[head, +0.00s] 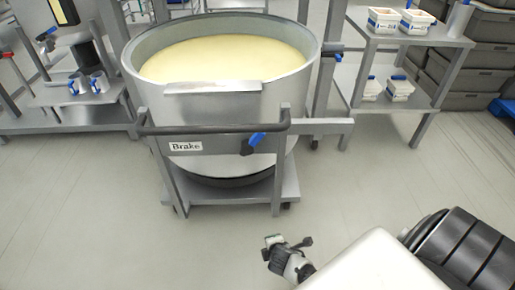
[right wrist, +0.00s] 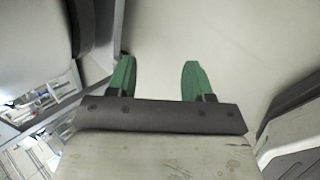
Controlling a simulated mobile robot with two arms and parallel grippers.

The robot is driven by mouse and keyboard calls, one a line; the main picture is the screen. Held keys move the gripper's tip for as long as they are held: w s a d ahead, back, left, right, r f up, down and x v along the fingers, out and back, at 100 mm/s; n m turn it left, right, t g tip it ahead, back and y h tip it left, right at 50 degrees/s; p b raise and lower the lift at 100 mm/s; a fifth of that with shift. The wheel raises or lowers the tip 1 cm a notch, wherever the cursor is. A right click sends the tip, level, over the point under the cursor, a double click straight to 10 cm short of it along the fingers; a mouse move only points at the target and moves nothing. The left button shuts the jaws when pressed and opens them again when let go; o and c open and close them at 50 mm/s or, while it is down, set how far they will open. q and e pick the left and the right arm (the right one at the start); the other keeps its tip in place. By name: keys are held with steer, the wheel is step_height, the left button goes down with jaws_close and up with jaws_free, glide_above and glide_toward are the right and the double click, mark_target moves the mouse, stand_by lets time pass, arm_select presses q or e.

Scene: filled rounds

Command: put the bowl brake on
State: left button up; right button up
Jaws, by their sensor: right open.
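A large steel bowl (head: 215,98) filled with pale yellow dough or batter stands on a wheeled trolley in the head view. A white label reading "Brake" (head: 185,146) is on the trolley's front plate. A brake lever with a blue grip (head: 256,138) is to the right of the label and points up to the right. My right gripper (head: 289,243) is low in front of the trolley, apart from the lever. In the right wrist view, its green fingers (right wrist: 157,80) are spread with nothing between them. My left gripper is out of view.
A dark push bar (head: 215,129) runs across the trolley front above the label. A steel shelf (head: 400,36) with white tubs stands at the right, beside stacked grey crates (head: 472,75). A bench (head: 75,97) with metal jugs is at the left. The floor in front is clear.

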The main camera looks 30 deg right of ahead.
steer(key=w+d+r+n+t+h+b, duration=0.1)
steer(key=w+r+n+t+h+b, duration=0.2)
steer(key=w+r, duration=0.55)
steer(key=n+t+h+b, duration=0.4)
steer(key=n+t+b, duration=0.1)
steer(key=n+b, duration=0.1)
glide_toward(256, 141)
steer(key=b+x, duration=0.2)
steer(key=x, duration=0.6)
steer(key=shift+w+d, duration=0.1)
steer(key=shift+d, duration=0.05)
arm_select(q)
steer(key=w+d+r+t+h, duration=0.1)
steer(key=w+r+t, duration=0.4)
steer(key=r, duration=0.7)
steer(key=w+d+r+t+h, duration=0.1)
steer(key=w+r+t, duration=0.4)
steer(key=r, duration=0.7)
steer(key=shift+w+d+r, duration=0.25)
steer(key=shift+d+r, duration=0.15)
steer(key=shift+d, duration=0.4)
arm_select(e)
steer(key=shift+x, duration=0.85)
steer(key=shift+r, duration=0.1)
steer(key=shift+m, duration=0.3)
jaws_close()
